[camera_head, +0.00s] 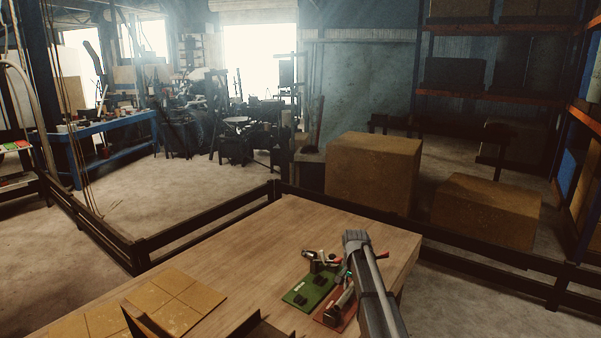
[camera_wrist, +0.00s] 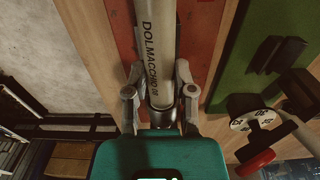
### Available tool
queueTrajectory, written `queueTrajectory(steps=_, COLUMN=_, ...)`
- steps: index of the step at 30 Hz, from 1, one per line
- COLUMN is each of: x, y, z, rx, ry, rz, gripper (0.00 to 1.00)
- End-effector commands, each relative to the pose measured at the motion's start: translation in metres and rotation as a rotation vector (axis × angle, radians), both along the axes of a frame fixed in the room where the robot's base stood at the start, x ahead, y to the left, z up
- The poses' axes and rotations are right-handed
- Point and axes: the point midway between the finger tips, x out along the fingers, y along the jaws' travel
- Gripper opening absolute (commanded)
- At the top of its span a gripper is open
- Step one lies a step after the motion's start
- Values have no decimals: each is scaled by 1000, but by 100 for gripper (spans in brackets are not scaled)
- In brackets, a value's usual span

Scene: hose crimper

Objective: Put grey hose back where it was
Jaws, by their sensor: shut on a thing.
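The grey hose (camera_wrist: 157,50), with dark lettering along it, runs from the top edge to my gripper in the wrist view. My gripper (camera_wrist: 159,84) is shut on it, with one finger on each side. A red plate (camera_wrist: 122,20) lies behind the hose; I cannot tell whether the hose touches it. In the head view, the red plate (camera_head: 324,318) is near the table's right end, partly hidden by my arm. The gripper and hose are hard to make out there.
A green plate (camera_head: 300,296) with black blocks lies left of the red plate. A device with a red knob (camera_wrist: 256,163) stands close to my gripper. Tan tiles (camera_head: 170,303) and a brown-walled holder (camera_head: 262,327) occupy the front left. The wooden table's (camera_head: 275,235) far middle is clear.

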Motion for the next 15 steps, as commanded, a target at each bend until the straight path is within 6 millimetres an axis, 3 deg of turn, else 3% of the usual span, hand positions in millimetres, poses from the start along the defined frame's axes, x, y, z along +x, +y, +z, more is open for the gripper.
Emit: queueTrajectory(steps=15, x=0, y=0, z=6, rx=1, ry=-1, rz=1, gripper=0)
